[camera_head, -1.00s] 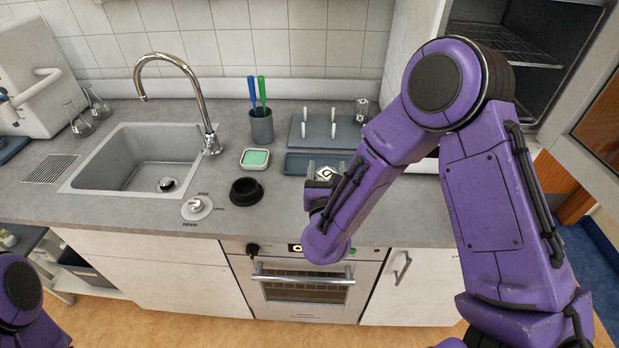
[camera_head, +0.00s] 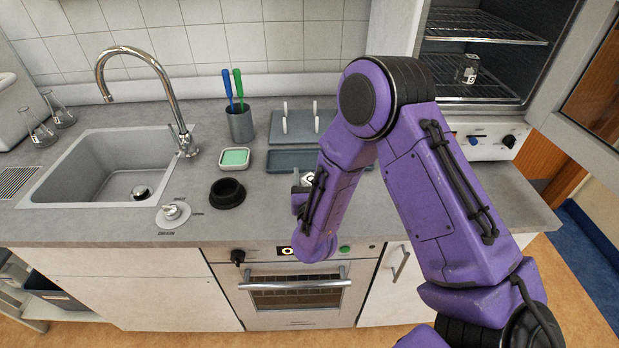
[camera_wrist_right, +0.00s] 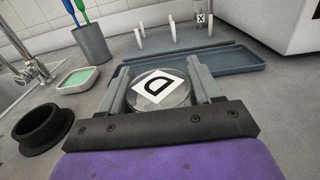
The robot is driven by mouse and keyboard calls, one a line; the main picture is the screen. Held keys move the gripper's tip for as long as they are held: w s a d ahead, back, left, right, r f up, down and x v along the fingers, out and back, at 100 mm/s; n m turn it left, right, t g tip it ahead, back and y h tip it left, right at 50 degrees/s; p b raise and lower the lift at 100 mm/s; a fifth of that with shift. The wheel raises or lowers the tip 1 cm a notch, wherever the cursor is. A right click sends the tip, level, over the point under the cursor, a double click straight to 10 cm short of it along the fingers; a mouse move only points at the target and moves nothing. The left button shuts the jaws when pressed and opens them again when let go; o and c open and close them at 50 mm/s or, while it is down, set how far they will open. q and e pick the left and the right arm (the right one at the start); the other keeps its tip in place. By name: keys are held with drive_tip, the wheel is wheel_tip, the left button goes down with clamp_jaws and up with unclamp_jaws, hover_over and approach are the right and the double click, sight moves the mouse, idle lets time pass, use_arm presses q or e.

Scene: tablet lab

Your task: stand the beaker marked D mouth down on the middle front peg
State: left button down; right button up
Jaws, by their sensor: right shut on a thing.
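My right gripper (camera_wrist_right: 160,90) is shut on the beaker marked D (camera_wrist_right: 162,88), with one finger on each side. Its round face with the white D label is turned toward the wrist camera; its mouth is hidden. In the head view, the gripper (camera_head: 303,190) and part of the beaker show just in front of the blue-grey tray (camera_head: 283,160), partly behind my forearm. The peg board (camera_head: 290,127) with white upright pegs stands behind the tray. My left gripper is out of view.
A beaker marked X (camera_wrist_right: 201,18) stands by the pegs. Another beaker (camera_head: 467,72) is on a rack in the open oven at right. A pen cup (camera_head: 240,125), green sponge dish (camera_head: 235,158), black ring (camera_head: 228,194) and sink (camera_head: 95,170) lie left of the gripper.

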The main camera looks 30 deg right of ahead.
drive_tip(key=o, duration=1)
drive_tip(key=shift+f, duration=0.15)
drive_tip(key=shift+c, duration=0.2)
drive_tip(key=o, duration=0.3)
drive_tip(key=shift+w, duration=0.25)
drive_tip(key=shift+a, duration=0.1)
drive_tip(key=shift+s, duration=0.1)
drive_tip(key=shift+r+p, duration=0.5)
drive_tip(key=shift+p, duration=0.05)
drive_tip(key=s+a+b, duration=0.1)
drive_tip(key=s+f+b, duration=0.1)
drive_tip(key=s, duration=0.1)
drive_tip(key=shift+a, duration=0.35)
drive_tip(key=b+v, duration=0.2)
drive_tip(key=v, duration=0.5)
drive_tip(key=shift+s+a+r, duration=0.15)
drive_tip(key=shift+s+a, duration=0.1)
drive_tip(key=shift+s+a+r, duration=0.1)
drive_tip(key=shift+s+a, duration=0.1)
drive_tip(key=shift+s, duration=0.2)
